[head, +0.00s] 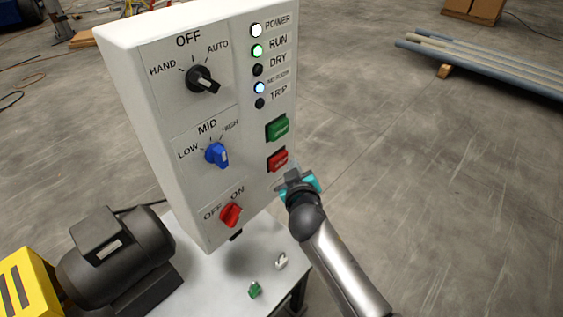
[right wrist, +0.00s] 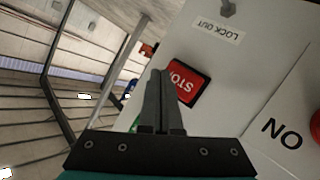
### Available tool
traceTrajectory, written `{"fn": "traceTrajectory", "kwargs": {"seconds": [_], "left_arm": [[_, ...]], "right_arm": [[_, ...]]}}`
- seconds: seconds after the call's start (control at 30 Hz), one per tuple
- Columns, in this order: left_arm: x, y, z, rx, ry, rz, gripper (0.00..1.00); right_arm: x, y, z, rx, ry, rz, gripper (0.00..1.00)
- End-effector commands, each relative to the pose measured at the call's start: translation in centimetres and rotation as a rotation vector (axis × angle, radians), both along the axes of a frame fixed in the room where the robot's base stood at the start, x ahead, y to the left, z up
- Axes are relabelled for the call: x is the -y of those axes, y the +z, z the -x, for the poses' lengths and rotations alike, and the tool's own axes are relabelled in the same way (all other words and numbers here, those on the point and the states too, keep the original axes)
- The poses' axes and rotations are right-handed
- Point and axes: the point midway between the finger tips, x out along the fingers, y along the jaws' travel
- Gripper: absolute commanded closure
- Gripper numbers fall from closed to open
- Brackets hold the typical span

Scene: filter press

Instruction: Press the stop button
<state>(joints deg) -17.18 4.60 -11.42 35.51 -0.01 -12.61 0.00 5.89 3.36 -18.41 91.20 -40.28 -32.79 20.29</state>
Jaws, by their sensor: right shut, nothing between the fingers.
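The red stop button (head: 278,160) is on the right part of the white control panel (head: 190,195), below the green button (head: 278,128). In the right wrist view the stop button (right wrist: 187,82) shows its STOP label, partly covered by my fingers. My right gripper (head: 292,178) is shut and empty, just below and to the right of the stop button. In the right wrist view its fingertips (right wrist: 158,75) overlap the button's edge. I cannot tell whether they touch it. My left gripper is not in view.
The panel also has a black selector (head: 203,80), a blue selector (head: 217,154), a red selector (head: 231,214) and lamps, with the RUN lamp (head: 257,50) lit green. A dark motor (head: 115,250) sits at the lower left.

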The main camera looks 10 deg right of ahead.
Motion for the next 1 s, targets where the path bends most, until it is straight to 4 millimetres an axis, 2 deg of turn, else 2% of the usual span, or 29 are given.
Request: {"fn": "traceTrajectory", "kwargs": {"seconds": [1.0], "left_arm": [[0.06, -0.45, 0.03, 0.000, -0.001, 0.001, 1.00]], "right_arm": [[-0.61, -0.03, -0.79, 0.000, 0.000, 0.001, 1.00]]}}
